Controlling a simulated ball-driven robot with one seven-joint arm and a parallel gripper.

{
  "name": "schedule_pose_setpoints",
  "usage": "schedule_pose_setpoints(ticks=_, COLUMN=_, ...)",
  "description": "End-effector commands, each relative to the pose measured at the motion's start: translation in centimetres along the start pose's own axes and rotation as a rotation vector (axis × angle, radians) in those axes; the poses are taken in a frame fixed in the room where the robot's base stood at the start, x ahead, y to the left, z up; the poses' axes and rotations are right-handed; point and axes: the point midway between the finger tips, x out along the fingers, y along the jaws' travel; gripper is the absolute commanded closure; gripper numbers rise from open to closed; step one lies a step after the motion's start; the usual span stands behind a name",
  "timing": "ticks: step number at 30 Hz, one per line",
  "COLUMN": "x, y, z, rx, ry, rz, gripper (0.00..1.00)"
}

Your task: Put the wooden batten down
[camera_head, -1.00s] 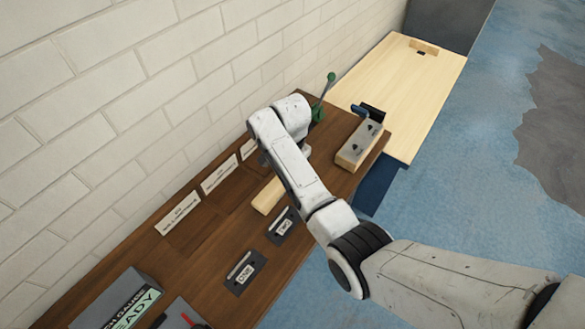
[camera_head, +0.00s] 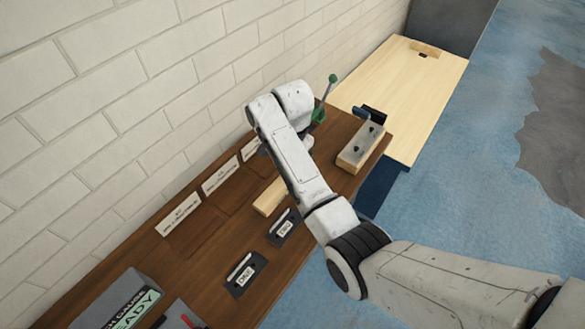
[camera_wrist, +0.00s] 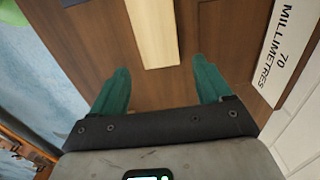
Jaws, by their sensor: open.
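The wooden batten (camera_head: 269,198) is a pale block lying on the brown bench (camera_head: 203,252), partly hidden behind my forearm in the head view. In the wrist view the batten (camera_wrist: 154,34) runs from the top edge to a near end above the middle of the picture. My gripper (camera_wrist: 160,82) shows there with two green fingers spread apart. The batten's near end lies between and just beyond the fingertips, with a gap on both sides. My gripper is open and holds nothing. In the head view my arm hides it.
A white label reading "70 MILLIMETRES" (camera_wrist: 283,45) lies right of the batten. Two dark plates with white tags, one of them here (camera_head: 239,275), sit near the bench's front edge. A metal-topped wooden block (camera_head: 361,146) and a green-knobbed lever (camera_head: 327,95) stand farther back. A white brick wall borders the bench.

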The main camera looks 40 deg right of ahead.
Motion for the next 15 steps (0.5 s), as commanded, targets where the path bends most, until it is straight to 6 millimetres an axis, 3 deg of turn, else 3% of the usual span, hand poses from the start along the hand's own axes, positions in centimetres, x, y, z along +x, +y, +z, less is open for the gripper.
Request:
schedule_pose_setpoints(ticks=9, x=-6.7, y=-0.1, z=0.0, rx=-0.001, ry=0.000, rz=-0.003, gripper=0.22)
schedule_pose_setpoints(ticks=15, x=-7.9, y=0.0, z=0.0, rx=-0.001, ry=0.000, rz=0.000, gripper=0.22)
